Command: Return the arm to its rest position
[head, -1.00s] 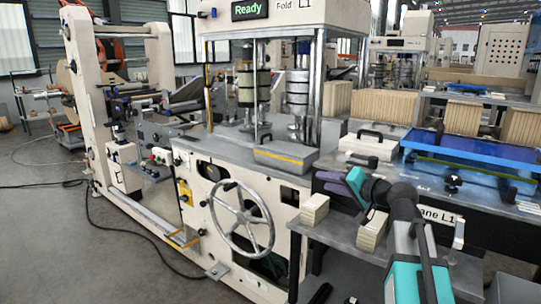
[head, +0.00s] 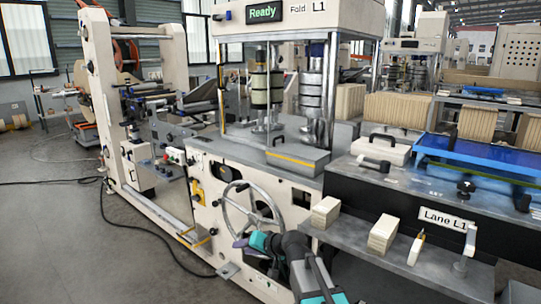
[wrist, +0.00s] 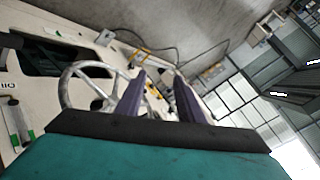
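My arm reaches up from the bottom of the head view, in front of the cream machine. My gripper (head: 240,243) shows there with its purple fingers pointing left, before the lower part of the handwheel (head: 252,215). In the wrist view my gripper (wrist: 160,76) has its two purple fingers apart, with nothing between them. The handwheel (wrist: 72,76) shows left of the fingers in that view. I cannot tell the distance between the fingers and the wheel.
A grey side table (head: 350,246) on the right holds two stacks of pale blocks (head: 325,212) and a small upright item (head: 416,248). The cream machine (head: 205,165) stands close ahead. Open floor (head: 60,240) lies to the left, with a black cable (head: 130,245) across it.

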